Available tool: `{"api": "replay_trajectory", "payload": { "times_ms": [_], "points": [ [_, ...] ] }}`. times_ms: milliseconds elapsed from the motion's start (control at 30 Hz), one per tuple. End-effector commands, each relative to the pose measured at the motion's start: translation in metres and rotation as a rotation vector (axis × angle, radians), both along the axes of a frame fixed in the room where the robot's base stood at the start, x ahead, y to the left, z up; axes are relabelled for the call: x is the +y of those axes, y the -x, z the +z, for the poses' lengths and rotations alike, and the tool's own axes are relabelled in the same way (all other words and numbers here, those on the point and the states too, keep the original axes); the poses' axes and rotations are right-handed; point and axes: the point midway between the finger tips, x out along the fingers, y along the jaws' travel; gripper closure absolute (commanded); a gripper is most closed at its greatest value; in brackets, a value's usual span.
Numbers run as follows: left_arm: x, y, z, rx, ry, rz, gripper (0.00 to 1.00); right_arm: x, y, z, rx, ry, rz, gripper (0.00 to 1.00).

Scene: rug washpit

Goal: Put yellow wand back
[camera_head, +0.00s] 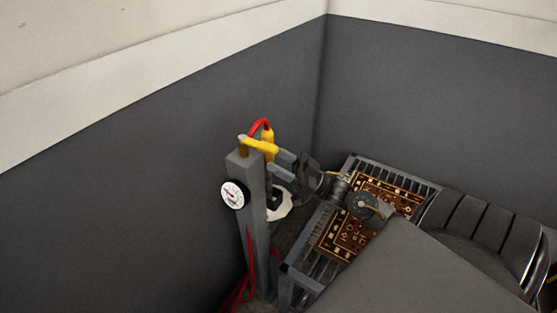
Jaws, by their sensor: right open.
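The yellow wand (262,146) is at the top of a grey post (246,172), with one yellow end going down at the post's top. A red hose (259,123) loops over its upper part. My right gripper (279,164) comes in from the right with its two grey fingers pointing left, open, close beside the wand and post. I cannot tell whether a finger touches the wand. My left gripper is not in view.
A round white gauge (233,195) is on the post's front. Red hose (250,262) hangs down along the post. A slatted grey rack (289,275) holding a brown patterned rug (349,238) stands to the right, under my right arm. Dark walls (150,170) meet in a corner behind.

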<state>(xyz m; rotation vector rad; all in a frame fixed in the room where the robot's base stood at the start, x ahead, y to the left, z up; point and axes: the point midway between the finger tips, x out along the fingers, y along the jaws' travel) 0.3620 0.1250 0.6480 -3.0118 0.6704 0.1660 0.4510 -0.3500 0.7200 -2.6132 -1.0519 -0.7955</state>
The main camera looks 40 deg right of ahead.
Motion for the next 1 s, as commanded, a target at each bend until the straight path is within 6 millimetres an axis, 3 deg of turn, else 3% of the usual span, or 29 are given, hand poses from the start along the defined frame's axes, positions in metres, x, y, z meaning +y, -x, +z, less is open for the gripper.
{"api": "replay_trajectory", "payload": {
  "times_ms": [600, 1000],
  "points": [
    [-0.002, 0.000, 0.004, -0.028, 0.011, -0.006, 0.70, -0.062, 0.064, -0.059, 0.001, 0.002, -0.001, 0.52],
    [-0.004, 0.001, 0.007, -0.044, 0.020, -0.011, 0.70, -0.070, 0.072, -0.066, -0.001, 0.001, -0.001, 0.52]
  ]
}}
